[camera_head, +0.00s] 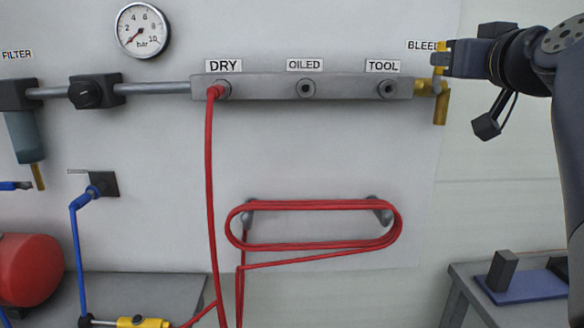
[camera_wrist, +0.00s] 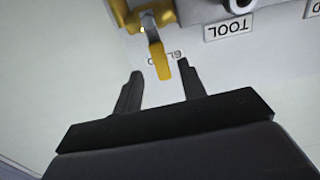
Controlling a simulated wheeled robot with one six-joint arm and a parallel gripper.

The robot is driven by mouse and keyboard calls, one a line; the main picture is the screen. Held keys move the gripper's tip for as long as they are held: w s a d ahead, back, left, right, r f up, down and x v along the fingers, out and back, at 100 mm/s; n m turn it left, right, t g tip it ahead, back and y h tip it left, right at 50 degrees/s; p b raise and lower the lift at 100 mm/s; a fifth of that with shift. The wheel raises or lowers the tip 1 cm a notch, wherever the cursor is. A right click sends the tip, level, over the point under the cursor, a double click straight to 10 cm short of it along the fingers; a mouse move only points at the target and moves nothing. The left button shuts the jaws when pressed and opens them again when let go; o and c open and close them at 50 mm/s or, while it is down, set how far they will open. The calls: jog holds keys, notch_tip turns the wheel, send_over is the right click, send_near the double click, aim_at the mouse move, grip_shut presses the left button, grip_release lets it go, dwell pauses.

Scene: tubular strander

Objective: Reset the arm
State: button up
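My gripper (camera_head: 443,62) is at the upper right of the panel, at the bleed valve. In the wrist view its two dark fingers (camera_wrist: 158,75) are spread apart with nothing clasped. The yellow bleed valve lever (camera_wrist: 159,60) points toward the gap between the fingertips; its end shows between them. Whether the fingers touch it I cannot tell. In the head view the yellow bleed valve (camera_head: 441,107) sits at the right end of the manifold, and my gripper partly covers the BLEED label (camera_head: 421,45).
The grey manifold (camera_head: 345,87) has ports labelled DRY, OILED and TOOL. A red hose (camera_head: 211,190) is plugged in at DRY, and a coiled red hose (camera_head: 315,205) hangs on hooks. Bare wall lies right of the panel.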

jog(key=w+m+p, duration=0.2)
jog(key=w, duration=0.5)
jog(key=shift+d+p, duration=0.3)
jog(key=shift+p, duration=0.05)
